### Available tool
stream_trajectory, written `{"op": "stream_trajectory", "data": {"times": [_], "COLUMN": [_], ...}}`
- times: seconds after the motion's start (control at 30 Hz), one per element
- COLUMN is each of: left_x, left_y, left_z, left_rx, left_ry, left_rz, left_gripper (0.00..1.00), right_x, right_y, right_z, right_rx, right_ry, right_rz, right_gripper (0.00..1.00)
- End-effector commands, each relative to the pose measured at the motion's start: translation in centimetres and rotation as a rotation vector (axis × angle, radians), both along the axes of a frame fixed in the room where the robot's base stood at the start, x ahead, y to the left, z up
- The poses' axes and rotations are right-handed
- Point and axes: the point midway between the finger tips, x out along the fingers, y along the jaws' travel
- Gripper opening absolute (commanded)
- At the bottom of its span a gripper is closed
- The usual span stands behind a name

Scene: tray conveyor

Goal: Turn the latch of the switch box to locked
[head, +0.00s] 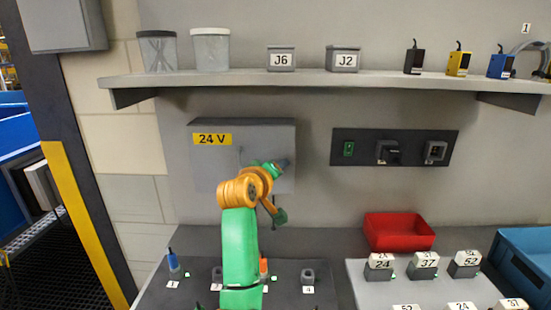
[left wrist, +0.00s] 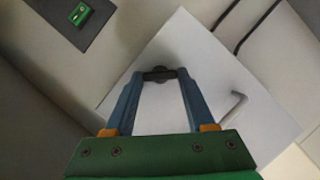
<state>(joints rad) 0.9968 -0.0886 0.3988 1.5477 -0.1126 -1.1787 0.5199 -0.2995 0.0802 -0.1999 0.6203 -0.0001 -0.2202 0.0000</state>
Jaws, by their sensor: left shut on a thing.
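The grey switch box (head: 218,165) hangs on the wall below the shelf, with a yellow "24 V" label (head: 212,139). Its door looks shut. My left gripper (head: 283,163) is at the right part of the door. In the left wrist view, the gripper (left wrist: 159,75) has its two blue fingers closed on the dark latch (left wrist: 158,73) near the door's edge. The fingertips partly cover the latch, and I cannot tell its exact angle. A thin grey handle (left wrist: 234,107) stands on the door, apart from the fingers. My right gripper is not in view.
A dark wall panel (head: 398,134) with a green switch (head: 349,148) and sockets is right of the box. The shelf (head: 340,80) above holds jars, labelled boxes and small devices. A red bin (head: 399,230) and labelled blocks stand on the counter below.

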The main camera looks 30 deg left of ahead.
Motion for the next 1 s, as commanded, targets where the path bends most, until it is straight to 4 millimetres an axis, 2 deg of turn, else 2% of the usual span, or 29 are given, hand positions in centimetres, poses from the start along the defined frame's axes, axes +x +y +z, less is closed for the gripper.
{"op": "stream_trajectory", "data": {"times": [0.03,0.5,0.7,1.0], "left_x": [0.0,0.2,0.3,0.3], "left_y": [0.0,-0.3,-0.4,-0.5], "left_z": [1.0,1.0,0.9,0.7], "left_rx": [0.041,0.432,0.566,0.694], "left_ry": [0.016,0.203,0.266,0.327], "left_rz": [0.002,0.001,0.002,0.003], "left_gripper": [0.00,0.00,0.00,0.00], "right_x": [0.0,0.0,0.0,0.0], "right_y": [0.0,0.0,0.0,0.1], "right_z": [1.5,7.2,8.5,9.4], "right_rx": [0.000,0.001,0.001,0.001], "right_ry": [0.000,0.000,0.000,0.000], "right_rz": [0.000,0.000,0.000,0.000], "right_gripper": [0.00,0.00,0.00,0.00]}}
